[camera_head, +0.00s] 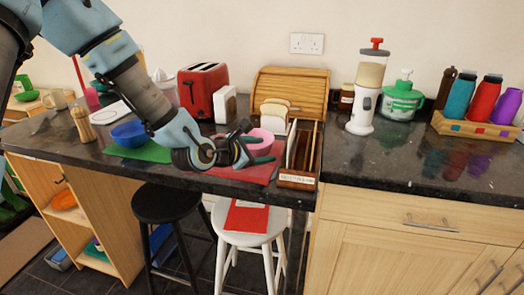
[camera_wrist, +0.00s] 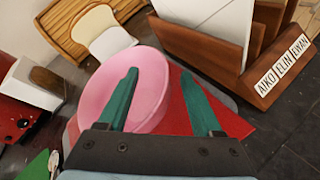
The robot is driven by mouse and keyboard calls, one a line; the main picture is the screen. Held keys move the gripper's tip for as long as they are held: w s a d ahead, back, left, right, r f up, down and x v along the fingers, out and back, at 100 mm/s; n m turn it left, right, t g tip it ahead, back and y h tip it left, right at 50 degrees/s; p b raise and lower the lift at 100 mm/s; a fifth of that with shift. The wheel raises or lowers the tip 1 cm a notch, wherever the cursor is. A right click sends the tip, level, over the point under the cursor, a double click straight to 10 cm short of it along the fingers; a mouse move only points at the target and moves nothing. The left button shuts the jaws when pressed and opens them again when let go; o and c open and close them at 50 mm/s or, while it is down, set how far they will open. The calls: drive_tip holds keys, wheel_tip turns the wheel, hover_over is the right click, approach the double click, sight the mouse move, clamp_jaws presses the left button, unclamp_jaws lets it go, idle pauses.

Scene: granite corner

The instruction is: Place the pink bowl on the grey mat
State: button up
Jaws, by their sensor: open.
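The pink bowl (camera_head: 268,132) is on the counter, partly hidden behind my gripper (camera_head: 265,151) in the head view. In the wrist view the pink bowl (camera_wrist: 104,88) fills the middle left, its open top showing. My gripper (camera_wrist: 158,74) is open with teal fingers. In that view the left finger overlaps the bowl's interior and the right finger is outside it, with the near right rim between them. I cannot tell whether they touch it. A red mat (camera_head: 232,174) lies below and beside the bowl.
A wooden letter rack (camera_wrist: 215,55) stands close right of the bowl, and a bread bin (camera_head: 290,90) behind. A blue bowl (camera_head: 130,133) and green mat (camera_head: 150,153) are left, a red toaster (camera_head: 203,90) at back. Two stools stand below the counter's front edge.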

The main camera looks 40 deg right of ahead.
drive_tip(key=v, duration=1.1)
drive_tip(key=shift+a+r, duration=0.1)
drive_tip(key=shift+a, duration=0.1)
drive_tip(key=shift+w, duration=0.1)
